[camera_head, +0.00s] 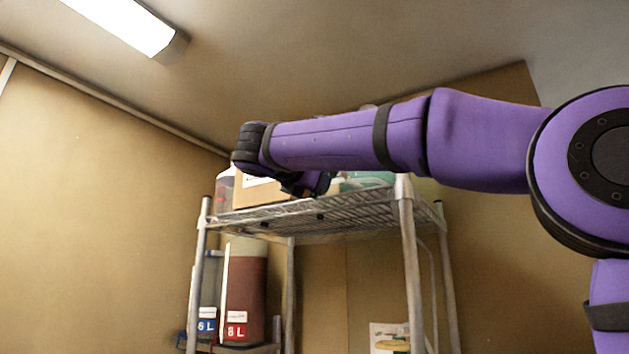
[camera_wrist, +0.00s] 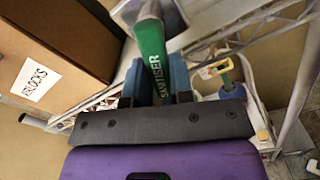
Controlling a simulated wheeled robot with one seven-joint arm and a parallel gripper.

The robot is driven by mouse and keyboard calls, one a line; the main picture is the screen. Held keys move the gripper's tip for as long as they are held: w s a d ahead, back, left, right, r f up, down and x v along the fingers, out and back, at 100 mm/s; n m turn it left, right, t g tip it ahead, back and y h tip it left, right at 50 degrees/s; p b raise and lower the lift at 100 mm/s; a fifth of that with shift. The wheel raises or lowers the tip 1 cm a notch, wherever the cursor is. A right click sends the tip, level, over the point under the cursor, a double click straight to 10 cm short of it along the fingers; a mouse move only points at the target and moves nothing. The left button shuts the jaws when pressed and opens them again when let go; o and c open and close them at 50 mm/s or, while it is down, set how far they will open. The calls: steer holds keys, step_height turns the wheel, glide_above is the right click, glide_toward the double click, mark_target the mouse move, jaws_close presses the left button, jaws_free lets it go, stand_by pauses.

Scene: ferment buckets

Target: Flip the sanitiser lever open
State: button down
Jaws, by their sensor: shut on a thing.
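The sanitiser lever (camera_wrist: 150,38) is green with "SANITISER" in white along it. In the wrist view it runs up from between the blue fingers of my gripper (camera_wrist: 156,84) to a pale mount (camera_wrist: 176,14) at the top. My gripper is shut on the lever, one finger on each side. In the head view my gripper (camera_head: 308,186) is at the top shelf, largely hidden by my arm. The lever cannot be made out there.
A cardboard box (camera_wrist: 62,42) labelled "AIRLOCKS" stands close left of my gripper. A wire shelf rack (camera_head: 335,222) holds these things. Below stands a tall dark-red container (camera_head: 246,290) with a red "8 L" label.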

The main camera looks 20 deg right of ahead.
steer(key=shift+s+f+n, duration=0.1)
steer(key=shift+f+n, duration=0.05)
steer(key=shift+n, duration=0.35)
steer(key=shift+d, duration=0.1)
steer(key=c, duration=1)
jaws_free()
steer(key=shift+s, duration=0.1)
steer(key=v, duration=1)
steer(key=shift+s+a, duration=0.2)
steer(key=shift+a, duration=0.15)
